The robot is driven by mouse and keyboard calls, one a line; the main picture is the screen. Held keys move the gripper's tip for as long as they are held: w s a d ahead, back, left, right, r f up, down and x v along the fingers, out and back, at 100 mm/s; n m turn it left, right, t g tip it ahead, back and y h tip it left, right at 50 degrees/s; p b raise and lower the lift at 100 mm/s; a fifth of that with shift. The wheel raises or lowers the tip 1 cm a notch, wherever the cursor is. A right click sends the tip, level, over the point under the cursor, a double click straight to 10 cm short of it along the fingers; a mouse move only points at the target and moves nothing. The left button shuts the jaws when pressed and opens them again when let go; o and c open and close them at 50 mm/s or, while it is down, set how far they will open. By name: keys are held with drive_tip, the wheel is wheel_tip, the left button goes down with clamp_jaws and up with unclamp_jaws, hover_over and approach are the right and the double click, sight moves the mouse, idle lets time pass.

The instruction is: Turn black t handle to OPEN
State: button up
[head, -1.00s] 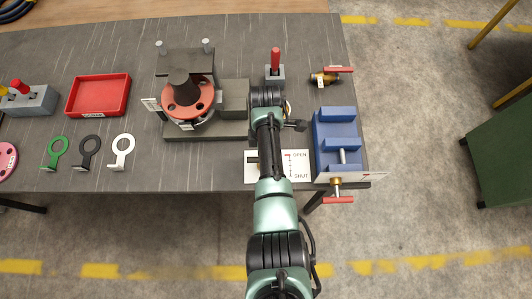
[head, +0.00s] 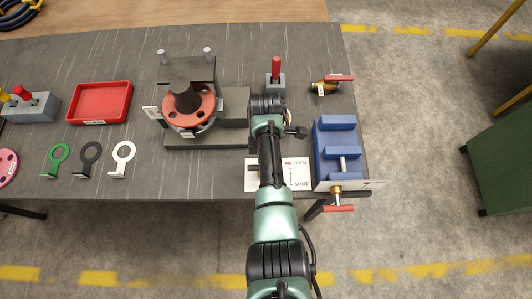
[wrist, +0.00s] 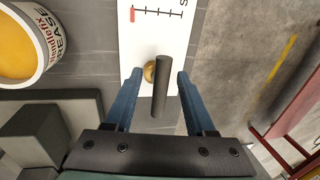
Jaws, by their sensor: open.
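The black T handle (wrist: 161,87) shows in the wrist view as a dark bar running up and down the picture, with a brass hub (wrist: 149,71) behind its left side. My gripper (wrist: 158,76) is open, with one blue finger on each side of the bar. A gap shows on both sides, so neither finger visibly touches it. The handle's white plate (head: 300,173) has a scale marked OPEN at the top and SHUT at the bottom in the head view. There, my arm hides the handle and the fingertips. In the wrist view, the scale's red end is at left.
A blue vise (head: 338,150) with a red-handled brass valve (head: 337,191) stands right of the plate. A flanged spool (head: 188,103) on a grey block is to the left. A grease tub (wrist: 22,45) and grey blocks (wrist: 45,135) lie left of my gripper.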

wheel_tip(320, 180, up, 12)
drive_tip(key=w, duration=0.2)
drive_tip(key=shift+w+r, duration=0.2)
idle(0.4)
